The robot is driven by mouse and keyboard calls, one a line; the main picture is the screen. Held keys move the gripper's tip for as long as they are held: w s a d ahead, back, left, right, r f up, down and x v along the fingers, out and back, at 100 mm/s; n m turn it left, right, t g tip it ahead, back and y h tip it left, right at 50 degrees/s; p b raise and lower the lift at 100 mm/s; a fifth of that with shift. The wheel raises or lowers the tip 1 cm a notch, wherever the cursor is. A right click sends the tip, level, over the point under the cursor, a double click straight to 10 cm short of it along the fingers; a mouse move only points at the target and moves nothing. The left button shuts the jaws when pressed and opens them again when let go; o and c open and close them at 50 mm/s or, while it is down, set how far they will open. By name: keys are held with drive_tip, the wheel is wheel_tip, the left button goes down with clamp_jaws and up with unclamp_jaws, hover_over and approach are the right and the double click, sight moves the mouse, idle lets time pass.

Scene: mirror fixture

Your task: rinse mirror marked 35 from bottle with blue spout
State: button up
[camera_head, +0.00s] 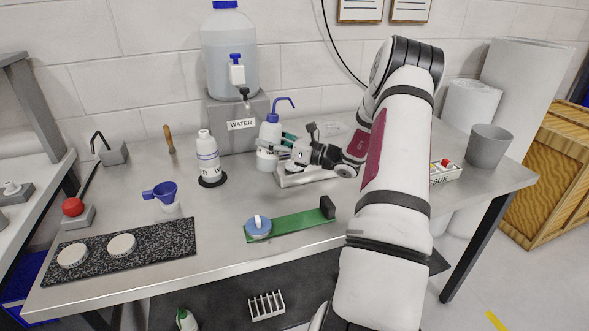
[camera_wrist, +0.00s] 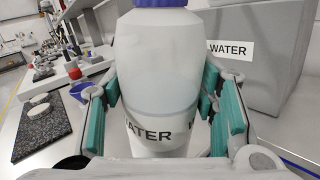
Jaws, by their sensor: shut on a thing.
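The bottle with the blue spout (camera_head: 268,158) is white, upright and labelled WATER, in front of the grey block at the back of the table. My gripper (camera_head: 278,142) is shut on it from the right. In the wrist view, the bottle body (camera_wrist: 158,70) fills the space between the teal finger pads of my gripper (camera_wrist: 160,112). I cannot tell whether its base touches the table. Two pale round discs, one at left (camera_head: 72,255) and one at right (camera_head: 122,245), lie on a dark speckled slab (camera_head: 165,244). No number 35 is readable.
A large water jug (camera_head: 230,55) stands on the grey block (camera_head: 222,125). A white bottle (camera_head: 208,160), a blue funnel (camera_head: 163,191), a green strip (camera_head: 300,222) with a blue disc (camera_head: 258,230), and a grey cup (camera_head: 489,147) stand on the table. Its front middle is partly free.

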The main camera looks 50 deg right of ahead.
sight(270, 131)
drive_tip(key=shift+r+p, duration=0.9)
drive_tip(key=shift+r, duration=0.7)
drive_tip(key=shift+f, duration=0.1)
